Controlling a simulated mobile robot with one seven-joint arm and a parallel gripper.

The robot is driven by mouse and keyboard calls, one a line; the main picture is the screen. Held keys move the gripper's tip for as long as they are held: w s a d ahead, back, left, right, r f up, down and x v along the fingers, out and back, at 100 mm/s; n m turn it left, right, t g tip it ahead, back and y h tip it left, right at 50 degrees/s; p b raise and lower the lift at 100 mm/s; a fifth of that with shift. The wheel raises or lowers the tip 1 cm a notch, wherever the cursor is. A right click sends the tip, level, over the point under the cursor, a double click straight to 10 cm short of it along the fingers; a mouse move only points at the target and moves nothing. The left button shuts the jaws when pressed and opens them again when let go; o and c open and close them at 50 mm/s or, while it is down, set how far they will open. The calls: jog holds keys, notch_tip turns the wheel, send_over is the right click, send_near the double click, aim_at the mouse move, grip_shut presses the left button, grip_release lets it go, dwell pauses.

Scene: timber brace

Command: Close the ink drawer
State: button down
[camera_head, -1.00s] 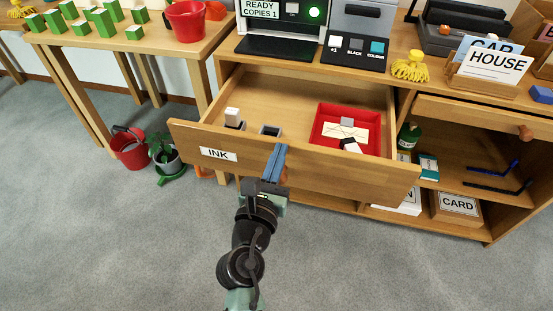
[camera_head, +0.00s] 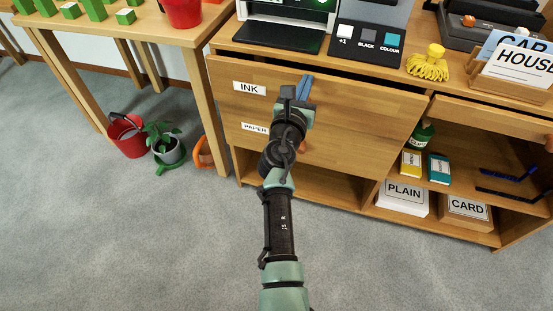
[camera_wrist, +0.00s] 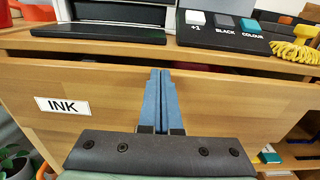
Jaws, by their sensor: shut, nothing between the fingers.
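The ink drawer (camera_head: 345,110) is a wide wooden front with a white INK label (camera_head: 249,88). The drawer front (camera_wrist: 240,105) fills much of the wrist view, with the INK label (camera_wrist: 62,106) at left. My gripper (camera_head: 305,85) has its blue fingers together and empty, at the upper middle of the drawer front. In the wrist view the fingers (camera_wrist: 160,80) point at the front near its top edge; contact cannot be told.
A PAPER drawer label (camera_head: 255,128) shows below. A printer (camera_head: 280,30), button panel (camera_head: 367,42) and yellow coiled thing (camera_head: 428,65) stand on the top. Open shelves at right hold a green bottle (camera_head: 422,133) and boxes. A red bucket (camera_head: 128,137) and potted plant (camera_head: 166,148) stand at left.

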jog(key=shift+x, duration=0.8)
jog(key=shift+w+r, duration=0.1)
jog(key=shift+r, duration=0.35)
